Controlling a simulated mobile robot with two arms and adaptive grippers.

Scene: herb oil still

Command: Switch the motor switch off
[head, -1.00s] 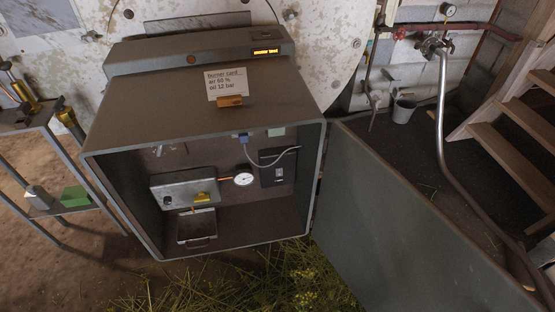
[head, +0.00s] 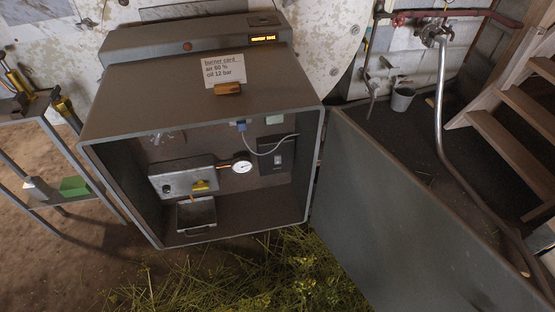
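The burner cabinet (head: 200,105) stands open in the middle of the head view. Inside on its back wall, at the right, is a dark panel (head: 279,155) with a small pale switch (head: 278,159), which looks like the motor switch. Its lever position is too small to tell. A grey cable hangs across the top of the panel. Neither of my grippers is in view.
The cabinet door (head: 415,220) is swung open to the right. Inside are a grey box (head: 182,178), a gauge (head: 242,167) and a drip tray (head: 196,215). A shelf is at left, wooden stairs (head: 525,110) at right.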

